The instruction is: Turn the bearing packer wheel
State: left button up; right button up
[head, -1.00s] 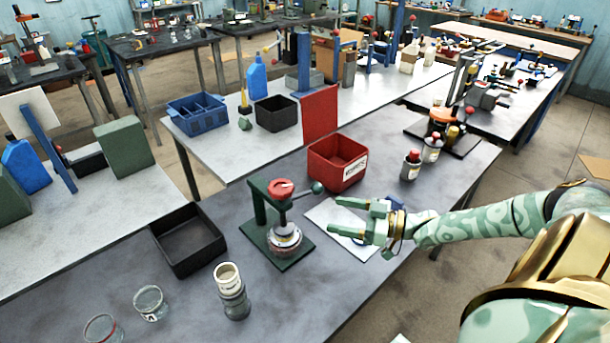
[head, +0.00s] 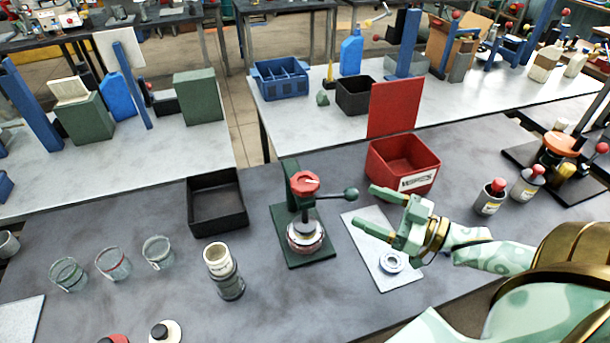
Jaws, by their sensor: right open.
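The bearing packer stands on the dark table in the middle of the head view. It has a green base and post (head: 291,190), a red wheel (head: 305,182) on top and a side lever ending in a dark green ball (head: 351,194). A round metal and clear part (head: 305,236) sits under the wheel on the base. My right gripper (head: 372,208) is open and empty. Its fingers point left toward the packer, right of the lever ball and apart from it. My left gripper is not in view.
A white mat with a bearing ring (head: 391,262) lies under my right gripper. A red bin (head: 403,165) stands behind it, and a black tray (head: 216,203) left of the packer. A jar (head: 224,272) and several glass cups (head: 113,264) stand front left.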

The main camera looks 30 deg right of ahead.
aim_at(299, 183)
jog(key=x, duration=0.5)
jog(key=b+x, duration=0.1)
jog(key=x, duration=0.4)
jog(key=f+b+x, duration=0.1)
jog(key=x, duration=0.5)
jog(key=shift+s+a, duration=0.15)
jog(key=shift+w+a, duration=0.25)
jog(key=shift+w, duration=0.15)
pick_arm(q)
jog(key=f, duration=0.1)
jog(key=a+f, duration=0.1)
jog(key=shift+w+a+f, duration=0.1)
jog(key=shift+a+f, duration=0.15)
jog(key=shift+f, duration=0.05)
pick_arm(e)
jog(key=c, duration=1)
